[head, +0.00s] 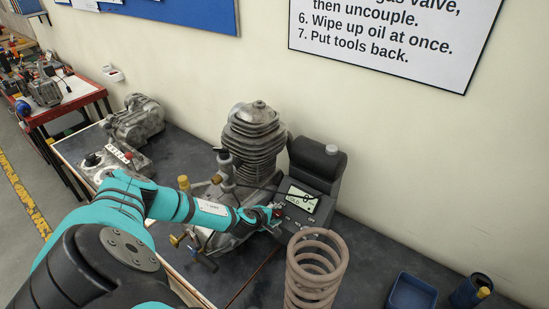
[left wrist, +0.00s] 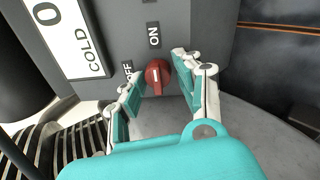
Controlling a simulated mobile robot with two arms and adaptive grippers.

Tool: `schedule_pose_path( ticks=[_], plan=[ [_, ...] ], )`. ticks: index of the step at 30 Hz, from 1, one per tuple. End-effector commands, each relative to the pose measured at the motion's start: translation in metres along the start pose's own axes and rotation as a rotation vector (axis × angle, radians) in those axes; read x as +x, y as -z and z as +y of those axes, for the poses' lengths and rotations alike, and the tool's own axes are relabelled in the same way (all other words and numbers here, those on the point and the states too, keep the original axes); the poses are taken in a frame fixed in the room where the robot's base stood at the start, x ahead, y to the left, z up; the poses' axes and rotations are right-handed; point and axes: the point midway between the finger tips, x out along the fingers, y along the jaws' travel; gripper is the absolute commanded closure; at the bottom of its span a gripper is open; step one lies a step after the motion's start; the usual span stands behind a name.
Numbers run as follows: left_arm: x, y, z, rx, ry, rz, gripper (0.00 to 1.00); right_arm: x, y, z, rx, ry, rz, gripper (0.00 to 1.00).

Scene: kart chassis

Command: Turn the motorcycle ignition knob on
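The red ignition knob (left wrist: 157,75) sits on the grey front panel of a box, with ON printed above it and OFF to its left in the left wrist view. A short pale mark shows on its face; I cannot tell for sure which label it points to. My left gripper (left wrist: 158,90) is open, one finger on each side of the knob, with gaps visible. In the head view my left gripper (head: 276,212) is at the box's panel and mostly covers the knob. My right gripper is not in view.
The box (head: 318,165) has a display (head: 301,199) reading COLD. A finned engine cylinder (head: 254,138) stands left of it. A large coil spring (head: 316,270) stands in front, near my left forearm. A blue bin (head: 412,291) is at the right on the dark bench.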

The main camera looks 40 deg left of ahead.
Motion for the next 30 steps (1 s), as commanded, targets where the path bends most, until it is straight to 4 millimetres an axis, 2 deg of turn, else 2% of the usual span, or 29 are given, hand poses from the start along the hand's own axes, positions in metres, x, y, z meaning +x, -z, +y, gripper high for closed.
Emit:
schedule_pose_path(
  ticks=[1, 3, 14, 20, 30],
  plan=[
    [0.000, 0.000, 0.000, 0.000, 0.000, 0.000, 0.57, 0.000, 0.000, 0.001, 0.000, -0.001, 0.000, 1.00],
    [0.000, 0.000, 0.000, -0.001, 0.000, 0.000, 0.50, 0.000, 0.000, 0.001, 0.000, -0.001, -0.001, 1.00],
    [-0.006, 0.001, 0.001, -0.001, -0.002, 0.002, 0.50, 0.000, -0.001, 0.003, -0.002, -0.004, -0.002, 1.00],
    [-0.035, 0.001, 0.001, 0.000, 0.000, 0.001, 0.50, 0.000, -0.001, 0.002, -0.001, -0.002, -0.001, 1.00],
    [-0.100, 0.001, 0.000, 0.000, 0.001, 0.001, 0.50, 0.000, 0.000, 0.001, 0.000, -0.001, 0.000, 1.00]
  ],
)
